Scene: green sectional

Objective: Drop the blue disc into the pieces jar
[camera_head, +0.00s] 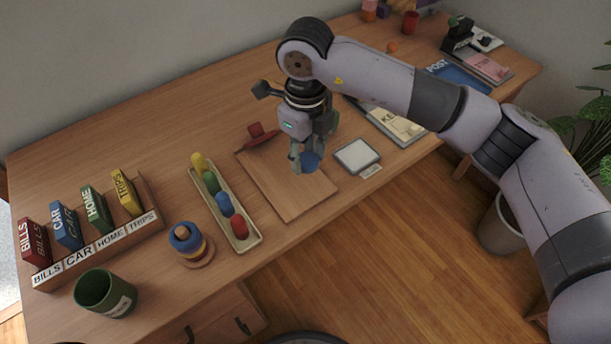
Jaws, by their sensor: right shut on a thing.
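My right gripper (304,165) points down over the wooden board, near the desk's front edge. It is shut on the blue disc (312,162), a small rounded blue piece partly hidden by the fingers. A green jar (94,291) with a pale label stands upright at the front left of the desk, far to the left of the gripper. Its mouth faces up; the label is too small to read surely, but it looks like the pieces jar. My left gripper is not in view.
A tray (240,246) of coloured pegs and a ring stacker (186,240) with a blue ring stand between the gripper and jar. A labelled book rack (137,235) is behind the jar. A red item (258,137) and white-framed pad (356,155) flank the board (290,205).

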